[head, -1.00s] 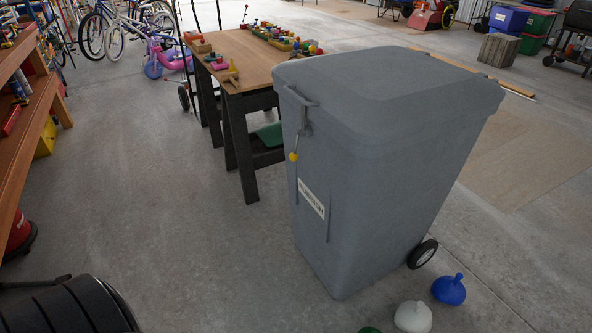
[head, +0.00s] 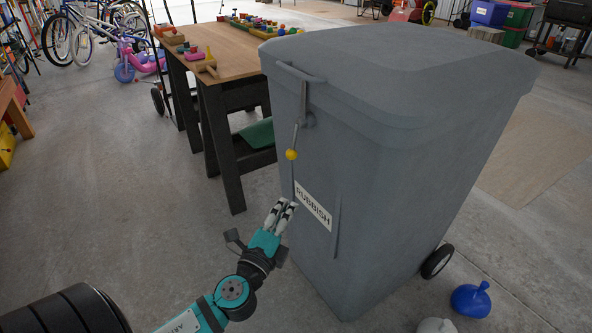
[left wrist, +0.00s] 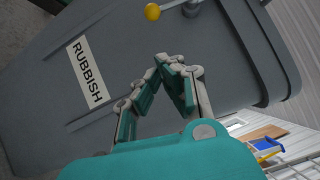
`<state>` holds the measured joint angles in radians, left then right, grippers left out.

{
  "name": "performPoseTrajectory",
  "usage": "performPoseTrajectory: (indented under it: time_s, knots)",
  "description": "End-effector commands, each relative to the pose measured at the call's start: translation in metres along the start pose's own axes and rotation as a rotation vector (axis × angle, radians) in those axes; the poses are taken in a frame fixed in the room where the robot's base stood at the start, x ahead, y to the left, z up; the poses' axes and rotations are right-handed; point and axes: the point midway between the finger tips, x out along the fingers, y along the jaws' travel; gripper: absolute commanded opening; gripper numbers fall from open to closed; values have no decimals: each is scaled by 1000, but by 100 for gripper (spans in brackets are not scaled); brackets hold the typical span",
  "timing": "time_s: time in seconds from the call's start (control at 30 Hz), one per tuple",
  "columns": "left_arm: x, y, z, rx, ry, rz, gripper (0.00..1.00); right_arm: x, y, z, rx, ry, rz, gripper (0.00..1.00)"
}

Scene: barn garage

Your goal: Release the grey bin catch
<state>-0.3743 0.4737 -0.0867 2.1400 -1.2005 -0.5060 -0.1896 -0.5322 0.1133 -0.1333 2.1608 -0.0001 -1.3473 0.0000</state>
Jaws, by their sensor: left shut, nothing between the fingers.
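The grey bin (head: 390,150) stands upright with its lid (head: 430,70) closed. On its front left edge hangs the catch (head: 299,128), a thin lever ending in a yellow ball (head: 291,154). A white "RUBBISH" label (head: 313,205) sits below it. My left gripper (head: 287,205) is shut and empty, in front of the label and lower than the yellow ball. In the left wrist view, my fingertips (left wrist: 172,64) point at the bin face (left wrist: 125,95), with the yellow ball (left wrist: 152,12) ahead at the top. My right gripper is not in view.
A wooden workbench (head: 235,55) with colourful toys stands behind the bin, to the left. The concrete floor (head: 130,220) at left is clear.

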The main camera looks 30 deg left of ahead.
Motion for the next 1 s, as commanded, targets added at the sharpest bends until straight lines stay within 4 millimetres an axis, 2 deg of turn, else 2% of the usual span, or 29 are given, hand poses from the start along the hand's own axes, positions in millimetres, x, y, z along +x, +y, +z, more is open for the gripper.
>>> performPoseTrajectory:
  time_s: [0.27, 0.37, 0.73, 1.0]
  knots:
    - [9, -1, 0, -1, 0, 0, 0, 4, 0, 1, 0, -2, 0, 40]
    - [24, -2, 0, -1, 0, -2, 0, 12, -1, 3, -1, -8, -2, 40]
    - [102, -1, 0, -1, -1, -2, 0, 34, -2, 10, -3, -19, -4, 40]
    - [125, 1, 24, -1, 1, 2, 0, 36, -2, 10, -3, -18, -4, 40]
